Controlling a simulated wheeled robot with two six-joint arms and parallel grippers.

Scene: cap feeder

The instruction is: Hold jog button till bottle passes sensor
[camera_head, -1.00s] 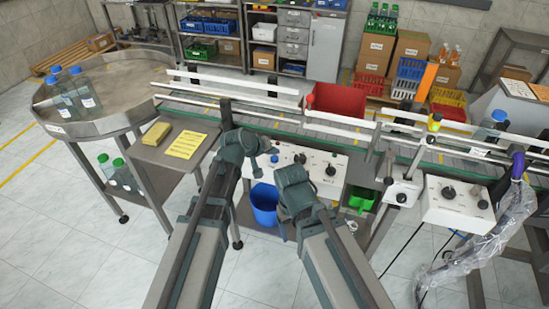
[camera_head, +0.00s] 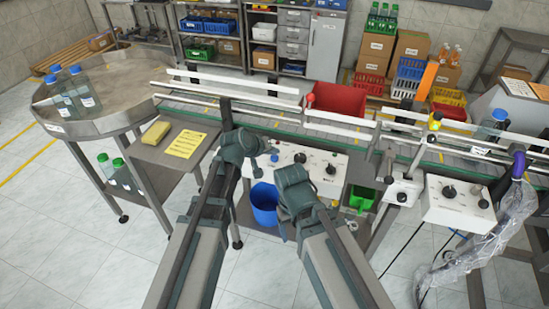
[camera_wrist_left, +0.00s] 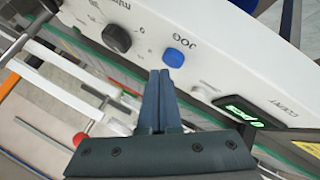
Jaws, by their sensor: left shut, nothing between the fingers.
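The blue JOG button (camera_wrist_left: 174,57) is on the white control panel (camera_head: 320,165). In the left wrist view my left gripper (camera_wrist_left: 162,72) is shut and empty, its fingertips right at the near side of the button. I cannot tell whether they touch or press it. In the head view the left gripper (camera_head: 262,145) is over the panel's left end. A clear bottle with a blue cap (camera_head: 499,115) stands on the conveyor (camera_head: 340,132) at the right. I cannot pick out the sensor surely. My right arm ends low in front of the panel; its fingers are hidden.
A round table (camera_head: 110,118) with several blue-capped bottles (camera_head: 75,85) is at the left. A yellow sponge (camera_head: 156,133) and yellow sheet (camera_head: 185,143) lie on a side shelf. A red bin (camera_head: 340,98) stands behind the rails. A second control box (camera_head: 455,205) is at the right.

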